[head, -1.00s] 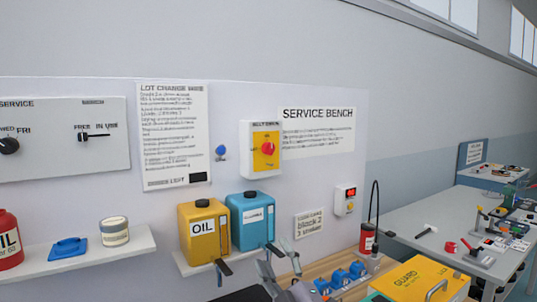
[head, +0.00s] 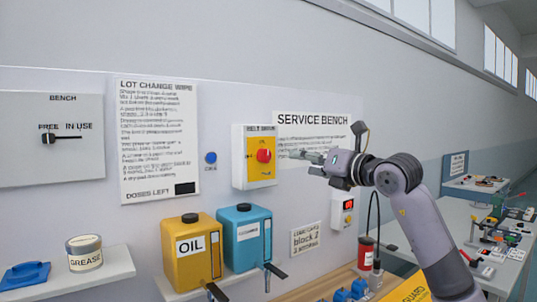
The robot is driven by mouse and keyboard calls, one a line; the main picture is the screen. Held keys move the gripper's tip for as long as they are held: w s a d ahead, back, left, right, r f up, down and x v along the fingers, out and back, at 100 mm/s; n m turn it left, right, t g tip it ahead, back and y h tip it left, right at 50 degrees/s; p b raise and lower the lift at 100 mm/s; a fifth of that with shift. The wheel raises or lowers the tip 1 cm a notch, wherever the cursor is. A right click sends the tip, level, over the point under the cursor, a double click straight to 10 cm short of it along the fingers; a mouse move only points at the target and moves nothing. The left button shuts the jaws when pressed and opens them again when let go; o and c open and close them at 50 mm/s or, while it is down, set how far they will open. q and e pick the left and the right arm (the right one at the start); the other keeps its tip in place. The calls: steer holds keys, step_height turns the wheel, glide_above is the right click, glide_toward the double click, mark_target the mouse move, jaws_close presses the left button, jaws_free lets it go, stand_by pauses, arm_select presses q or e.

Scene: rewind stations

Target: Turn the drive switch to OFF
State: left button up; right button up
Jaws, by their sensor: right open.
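The drive switch is a red round knob (head: 264,156) on a yellow plate in a white wall box (head: 240,170). Small blurred lettering is above the knob, and I cannot read which position it is set to. My right gripper (head: 304,160) is open and empty, with its fingers pointing left towards the box. It shows just right of the box and overlaps the service bench sign in the picture; the gap to the knob is hard to judge. My left gripper is out of view.
A blue button (head: 211,158) is on the wall left of the box. A yellow oil can (head: 193,262) and a blue can (head: 244,215) stand on a shelf below.

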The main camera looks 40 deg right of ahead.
mark_target(268, 155)
steer(key=w+p, duration=0.3)
steer(key=w, duration=0.2)
steer(key=w+d+p, duration=0.1)
steer(key=w+p, duration=0.1)
steer(key=w, duration=0.2)
steer(key=w+p, duration=0.3)
steer(key=w, duration=0.2)
steer(key=shift+w+d+r+p, duration=0.1)
steer(key=shift+w+d+p, duration=0.15)
steer(key=shift+w+p, duration=0.1)
steer(key=shift+w, duration=0.4)
steer(key=c, duration=1.2)
steer(key=shift+o, duration=0.2)
